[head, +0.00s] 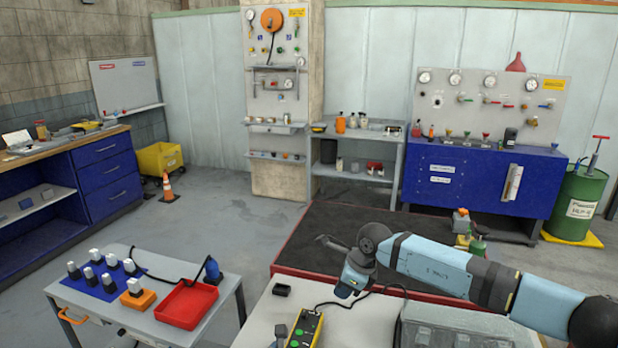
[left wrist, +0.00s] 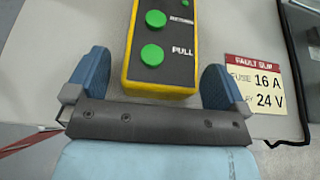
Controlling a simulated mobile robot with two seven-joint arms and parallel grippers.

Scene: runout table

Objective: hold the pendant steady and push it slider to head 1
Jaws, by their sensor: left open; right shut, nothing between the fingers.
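The pendant (head: 305,328) is a yellow box with a dark face and green buttons. It lies on the pale table at the bottom of the head view. In the left wrist view the pendant (left wrist: 158,88) shows two green buttons, the nearer marked PULL. My left gripper (left wrist: 155,68) is open, its blue fingers on either side of the pendant's near end, with gaps visible. My right gripper (head: 346,289) is shut and empty, beyond the pendant and to its right in the head view. I cannot make out the slider or a mark for head 1.
A fault slip (left wrist: 256,84) beside the pendant reads 16 A and 24 V. A black cable (head: 375,290) runs over the table near my right gripper. A small black box (head: 282,290) lies at the table's left. A side table (head: 70,292) holds a red tray (head: 186,305).

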